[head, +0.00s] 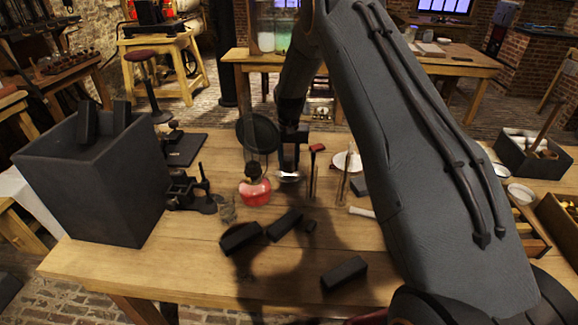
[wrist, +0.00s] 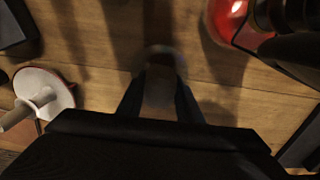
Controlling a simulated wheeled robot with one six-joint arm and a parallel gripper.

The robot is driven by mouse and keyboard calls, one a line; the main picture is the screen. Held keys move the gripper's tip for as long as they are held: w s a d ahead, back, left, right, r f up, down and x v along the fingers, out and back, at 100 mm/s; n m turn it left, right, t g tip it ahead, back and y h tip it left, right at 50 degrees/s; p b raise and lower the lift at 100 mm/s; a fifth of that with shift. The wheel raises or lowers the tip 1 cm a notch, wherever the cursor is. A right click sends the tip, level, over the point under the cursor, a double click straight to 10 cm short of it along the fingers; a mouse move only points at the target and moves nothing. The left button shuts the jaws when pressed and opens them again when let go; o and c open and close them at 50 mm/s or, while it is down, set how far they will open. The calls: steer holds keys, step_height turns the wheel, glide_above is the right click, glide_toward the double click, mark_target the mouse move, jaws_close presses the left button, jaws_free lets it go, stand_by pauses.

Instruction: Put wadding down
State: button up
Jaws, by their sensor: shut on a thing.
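My gripper (head: 290,163) points down over the middle of the wooden table, just right of the red lamp. It is shut on a small pale thing, likely the wadding (head: 289,176), low over the table. Whether it touches the tabletop cannot be told. In the wrist view my gripper's fingers (wrist: 160,100) stand close around a dim, blurred grey-brown piece (wrist: 160,82). Its lower end and outline are hard to make out.
The red lamp (head: 255,192) stands close to the left of my gripper; it also shows in the wrist view (wrist: 226,20). Dark blocks (head: 241,237) lie in front, with bare wood between. A white dish (head: 347,161) is to the right.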

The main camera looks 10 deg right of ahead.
mark_target(289, 158)
steer(key=shift+f, duration=1)
steer(key=shift+f, duration=0.15)
steer(key=o, duration=0.7)
steer(key=shift+c, duration=0.2)
step_height(289, 158, up, 11)
steer(key=b, duration=0.3)
steer(key=shift+f, duration=0.15)
steer(key=shift+r+b, duration=0.35)
steer(key=shift+r, duration=0.5)
steer(key=shift+r, duration=0.1)
